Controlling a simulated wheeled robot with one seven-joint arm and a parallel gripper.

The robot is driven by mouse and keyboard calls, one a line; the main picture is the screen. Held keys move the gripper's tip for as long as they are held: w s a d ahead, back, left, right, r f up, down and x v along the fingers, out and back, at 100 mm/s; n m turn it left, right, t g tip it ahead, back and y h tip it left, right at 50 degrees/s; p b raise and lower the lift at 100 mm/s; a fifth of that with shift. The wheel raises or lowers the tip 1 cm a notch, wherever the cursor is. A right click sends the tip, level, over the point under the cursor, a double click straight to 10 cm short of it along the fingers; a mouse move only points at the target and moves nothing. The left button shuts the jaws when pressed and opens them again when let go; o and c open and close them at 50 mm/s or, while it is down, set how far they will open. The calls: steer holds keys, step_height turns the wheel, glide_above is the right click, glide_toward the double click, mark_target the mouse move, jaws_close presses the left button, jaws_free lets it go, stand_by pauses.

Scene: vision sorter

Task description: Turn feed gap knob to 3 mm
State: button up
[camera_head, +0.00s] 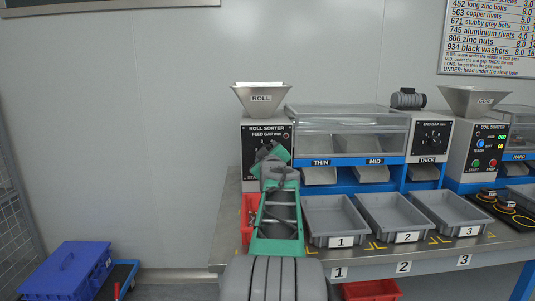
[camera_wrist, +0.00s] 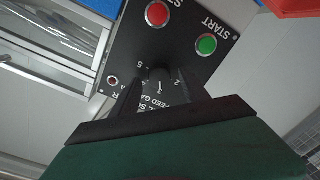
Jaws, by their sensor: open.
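The feed gap knob (camera_wrist: 160,75) is a small dark knob on the black roll sorter panel (camera_wrist: 180,50), partly lost against the panel in the wrist view. White scale marks surround it; a 5 and a 2 can be made out, but its setting is not clear. My gripper (camera_wrist: 161,84) is open, with one dark finger on each side of the knob. Whether the fingers touch it cannot be told. In the head view my gripper (camera_head: 267,153) is at the front of the roll sorter (camera_head: 265,132), and my arm hides the knob.
A red button (camera_wrist: 157,14) and a green START button (camera_wrist: 206,44) are on the same panel close to the fingers. Grey bins (camera_head: 336,240) stand on the bench to the right, and a red bin (camera_head: 247,208) is partly behind my arm. A blue box (camera_head: 68,270) sits at lower left.

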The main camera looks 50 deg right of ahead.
steer(key=v, duration=0.7)
steer(key=shift+s+p, duration=0.2)
steer(key=shift+p, duration=0.2)
steer(key=shift+a, duration=0.2)
